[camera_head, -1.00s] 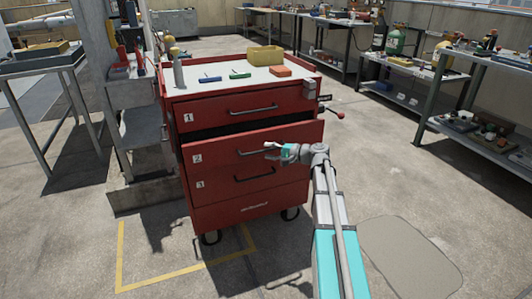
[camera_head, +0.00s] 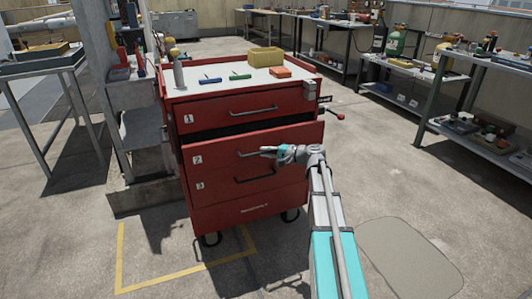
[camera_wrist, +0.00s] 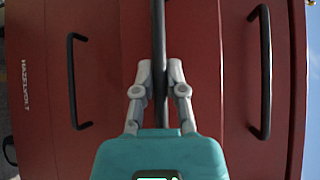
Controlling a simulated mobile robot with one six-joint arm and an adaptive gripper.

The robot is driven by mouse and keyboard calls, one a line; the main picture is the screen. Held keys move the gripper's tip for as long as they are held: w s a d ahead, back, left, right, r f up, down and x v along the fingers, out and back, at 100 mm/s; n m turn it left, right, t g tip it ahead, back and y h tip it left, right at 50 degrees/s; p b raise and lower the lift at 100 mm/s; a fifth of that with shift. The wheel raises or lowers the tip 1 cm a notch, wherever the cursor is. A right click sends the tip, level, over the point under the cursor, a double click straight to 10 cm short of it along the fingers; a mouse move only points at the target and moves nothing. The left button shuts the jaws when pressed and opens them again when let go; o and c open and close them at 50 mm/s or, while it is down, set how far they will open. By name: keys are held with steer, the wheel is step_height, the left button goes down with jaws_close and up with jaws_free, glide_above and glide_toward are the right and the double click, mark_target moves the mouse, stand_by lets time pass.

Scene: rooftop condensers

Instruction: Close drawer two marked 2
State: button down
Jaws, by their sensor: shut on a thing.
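The red tool cabinet stands ahead of me, with drawers marked 1, 2 and 3 down its front. Drawer two (camera_head: 222,156), marked 2, stands out from the cabinet, with a dark gap above its front edge. My gripper (camera_head: 268,151) is at the right part of drawer two's dark bar handle (camera_head: 247,154). In the wrist view my gripper (camera_wrist: 160,72) has its two fingers shut on this handle (camera_wrist: 159,30), one on each side. The fingers hide part of the handle. Drawer one (camera_head: 215,117) looks shut above; drawer three (camera_head: 225,183) looks shut below.
On the cabinet top (camera_head: 225,89) are a yellow bin (camera_head: 265,57), an orange block (camera_head: 281,72) and blue and green items. Workbenches stand left and right. A yellow line (camera_head: 180,274) marks the floor in front. Concrete floor is clear around the cabinet's right side.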

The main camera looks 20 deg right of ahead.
steer(key=shift+w, duration=0.1)
steer(key=w, duration=0.9)
steer(key=shift+a, duration=0.2)
steer(key=c, duration=0.7)
jaws_free()
steer(key=shift+s, duration=0.1)
